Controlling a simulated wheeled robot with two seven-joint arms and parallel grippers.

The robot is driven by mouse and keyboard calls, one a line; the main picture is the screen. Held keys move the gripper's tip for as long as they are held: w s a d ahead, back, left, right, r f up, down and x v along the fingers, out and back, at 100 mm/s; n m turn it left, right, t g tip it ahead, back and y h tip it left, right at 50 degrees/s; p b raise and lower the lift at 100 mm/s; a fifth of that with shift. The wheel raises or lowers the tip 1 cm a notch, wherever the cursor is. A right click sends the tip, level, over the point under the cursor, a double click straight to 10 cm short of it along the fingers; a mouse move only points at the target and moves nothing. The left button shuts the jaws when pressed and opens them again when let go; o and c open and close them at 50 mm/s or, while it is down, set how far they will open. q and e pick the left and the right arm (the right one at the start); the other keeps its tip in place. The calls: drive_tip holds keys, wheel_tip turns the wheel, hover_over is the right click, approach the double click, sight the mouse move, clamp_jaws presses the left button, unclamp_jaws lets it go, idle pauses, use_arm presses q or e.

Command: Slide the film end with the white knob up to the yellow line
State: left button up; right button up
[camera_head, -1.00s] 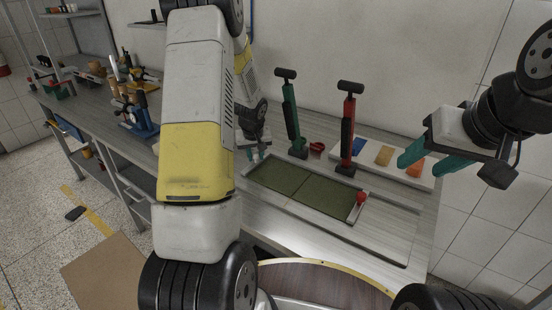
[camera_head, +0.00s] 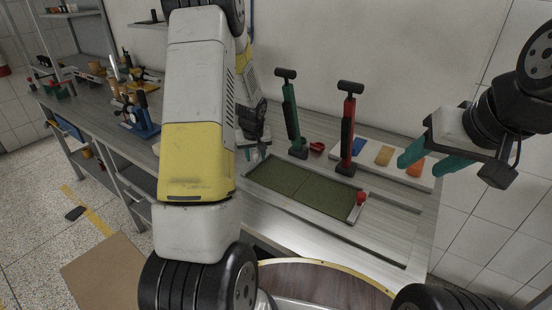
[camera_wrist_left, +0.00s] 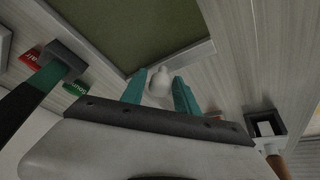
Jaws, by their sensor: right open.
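The green film (camera_head: 318,194) lies in a flat metal-edged frame on the bench. It also shows in the left wrist view (camera_wrist_left: 125,28). The white knob (camera_wrist_left: 159,84) stands at the film's end, between the two teal fingers of my left gripper (camera_wrist_left: 160,91). I cannot tell whether both fingers touch it. In the head view my left gripper (camera_head: 254,154) is at the film's left end, partly hidden by my arm. My right gripper (camera_head: 430,152) is open and empty, above the bench's right side. I cannot make out the yellow line.
A red knob (camera_head: 361,198) sits at the film's right end. Behind the film stand a green-handled tool (camera_head: 291,115) and a red-handled tool (camera_head: 347,130), with a small red object (camera_head: 317,147) between them. A white strip with coloured blocks (camera_head: 384,156) lies at the back right.

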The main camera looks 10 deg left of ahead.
use_arm(q)
drive_tip(key=shift+o, duration=0.9)
drive_tip(key=s+d+r+m, duration=0.1)
drive_tip(key=s+d+r, duration=0.1)
drive_tip(key=s+r, duration=0.5)
drive_tip(key=s+d+r, duration=0.2)
drive_tip(key=d+r, duration=0.1)
drive_tip(key=r, duration=0.7)
drive_tip(key=s+d+r+m+h, duration=0.1)
drive_tip(key=s+d+r, duration=0.1)
drive_tip(key=s, duration=0.5)
drive_tip(key=s+d+r+m+t+h, duration=0.1)
drive_tip(key=s+d+r+m, duration=0.1)
drive_tip(key=s, duration=0.5)
drive_tip(key=s+d+r+m+h, duration=0.1)
drive_tip(key=s+d+r, duration=0.3)
drive_tip(key=s, duration=0.4)
drive_tip(key=shift+d+r+t, duration=0.15)
drive_tip(key=shift+r+t, duration=0.25)
drive_tip(key=shift+r, duration=0.3)
use_arm(e)
drive_tip(key=shift+c, duration=0.4)
